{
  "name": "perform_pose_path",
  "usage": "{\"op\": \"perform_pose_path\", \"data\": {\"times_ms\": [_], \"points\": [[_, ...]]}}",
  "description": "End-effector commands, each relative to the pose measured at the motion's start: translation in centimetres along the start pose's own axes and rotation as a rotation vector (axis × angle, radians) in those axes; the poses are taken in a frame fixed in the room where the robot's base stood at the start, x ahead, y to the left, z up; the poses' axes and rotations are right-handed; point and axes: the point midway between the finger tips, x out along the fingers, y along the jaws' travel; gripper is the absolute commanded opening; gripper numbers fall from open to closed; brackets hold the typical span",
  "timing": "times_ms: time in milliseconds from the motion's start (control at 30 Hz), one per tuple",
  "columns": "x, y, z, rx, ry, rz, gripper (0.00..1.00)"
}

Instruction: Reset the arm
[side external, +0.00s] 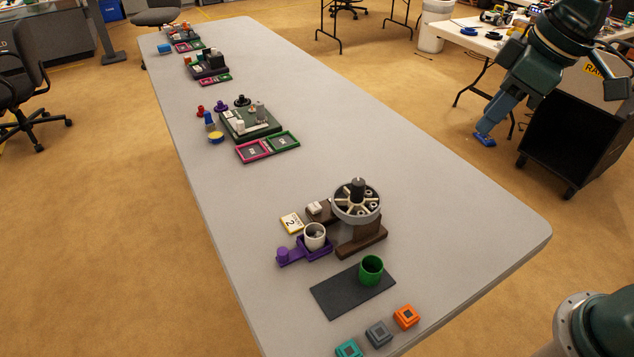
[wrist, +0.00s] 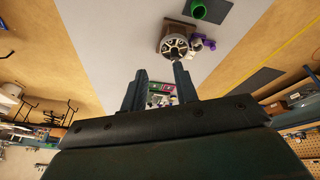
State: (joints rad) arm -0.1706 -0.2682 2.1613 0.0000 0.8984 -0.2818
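My gripper (side external: 487,132) is raised at the upper right of the side view, clear of the table (side external: 330,120) and seen against the floor. In the wrist view my gripper (wrist: 160,69) shows two dark fingers spread apart with nothing between them, so it is open and empty. A wheel-like device (side external: 357,203) with a dark knob stands on a brown base on the table. It also shows beyond the fingertips in the wrist view (wrist: 176,42). My gripper touches nothing on the table.
A white cup (side external: 314,236) sits in a purple holder (side external: 288,256). A green cup (side external: 371,270) stands on a dark mat (side external: 335,297). Orange (side external: 406,316), grey (side external: 378,333) and teal (side external: 348,349) blocks lie near the edge. A black cart (side external: 570,140) stands near my gripper.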

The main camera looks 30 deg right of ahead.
Motion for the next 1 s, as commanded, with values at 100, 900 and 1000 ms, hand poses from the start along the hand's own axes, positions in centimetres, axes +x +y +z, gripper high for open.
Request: {"op": "perform_pose_path", "data": {"times_ms": [100, 900, 1000], "points": [[-1.2, 0.2, 2.6, 0.085, 0.026, 0.020, 0.30], [-2.8, -0.6, 13.2, 0.440, 0.131, 0.090, 0.30], [-2.8, -0.6, 13.1, 0.439, 0.131, 0.090, 0.30]]}}
